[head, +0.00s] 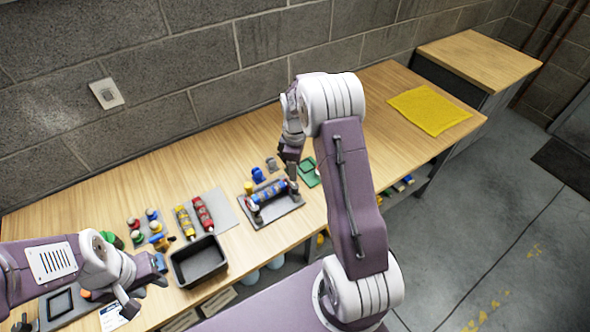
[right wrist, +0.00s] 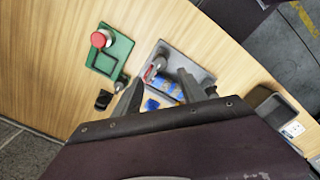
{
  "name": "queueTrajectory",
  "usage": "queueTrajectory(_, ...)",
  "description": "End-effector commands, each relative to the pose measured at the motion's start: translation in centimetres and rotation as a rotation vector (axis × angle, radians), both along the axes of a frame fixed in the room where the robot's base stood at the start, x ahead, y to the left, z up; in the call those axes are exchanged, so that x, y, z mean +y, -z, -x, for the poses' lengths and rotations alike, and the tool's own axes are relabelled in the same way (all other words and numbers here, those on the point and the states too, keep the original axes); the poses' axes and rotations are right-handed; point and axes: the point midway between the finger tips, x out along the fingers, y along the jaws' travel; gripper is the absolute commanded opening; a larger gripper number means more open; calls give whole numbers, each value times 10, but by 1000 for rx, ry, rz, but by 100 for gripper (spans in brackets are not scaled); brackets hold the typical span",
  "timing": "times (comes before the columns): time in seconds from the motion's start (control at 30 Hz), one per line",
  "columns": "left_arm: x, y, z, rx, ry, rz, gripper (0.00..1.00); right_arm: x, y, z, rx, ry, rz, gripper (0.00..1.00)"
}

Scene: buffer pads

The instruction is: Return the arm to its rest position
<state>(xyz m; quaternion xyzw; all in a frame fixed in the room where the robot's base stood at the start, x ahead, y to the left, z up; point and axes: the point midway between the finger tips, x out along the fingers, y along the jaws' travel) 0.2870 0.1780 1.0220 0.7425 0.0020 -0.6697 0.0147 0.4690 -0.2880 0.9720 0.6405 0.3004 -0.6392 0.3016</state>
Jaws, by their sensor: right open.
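My right arm (head: 345,190) reaches up and over the table, bent, with its wrist pointing down. Its gripper (head: 291,170) hangs at the far side of a grey fixture (head: 283,215) that holds a blue cylinder (head: 268,191). In the right wrist view the two fingers of the right gripper (right wrist: 160,93) are apart. The grey fixture (right wrist: 182,58) and blue cylinder (right wrist: 163,84) show beyond and between them; nothing is seen gripped. My left gripper (head: 143,293) is low at the left, near the table's front edge, with its fingers apart and nothing seen between them.
A black bin (head: 199,262), red and yellow cylinders on a grey mat (head: 223,213), and several small coloured parts stand left. A yellow cloth (head: 429,109) lies right; the table between is clear.

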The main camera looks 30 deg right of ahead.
Motion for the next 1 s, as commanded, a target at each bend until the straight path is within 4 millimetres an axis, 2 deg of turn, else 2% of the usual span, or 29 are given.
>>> queueTrajectory(0.3, 0, 0, 0, 0, 0, 0, 36, 4, -1, -2, -4, -9, 0, 49)
queueTrajectory(0.37, 0, 0, 0, 0, 0, 0, 36, 9, -13, -9, -31, -26, 8, 49)
queueTrajectory(0.4, 0, 0, 0, 0, 0, 0, 36, 16, -28, -14, -60, -44, 14, 49)
queueTrajectory(0.47, 0, 0, 0, 0, 0, 0, 36, 34, -51, -10, -90, -82, 17, 49)
queueTrajectory(0.53, 0, 0, 0, 0, 0, 0, 36, 57, -71, 12, -105, -114, 15, 49)
queueTrajectory(0.63, 0, 0, 0, 0, 0, 0, 36, 87, -85, 58, -121, -25, -1, 49)
queueTrajectory(0.73, 0, 0, 0, 0, 0, 0, 36, 105, -83, 111, -124, 177, -24, 49)
queueTrajectory(0.83, 0, 0, 0, 0, 0, 0, 36, 111, -67, 163, -99, 459, -42, 49)
queueTrajectory(0.9, 0, 0, 0, 0, 0, 0, 36, 110, -53, 185, -70, 644, -44, 49)
queueTrajectory(1.0, 0, 0, 0, 0, 0, 0, 36, 110, -49, 185, -81, 818, -56, 49)
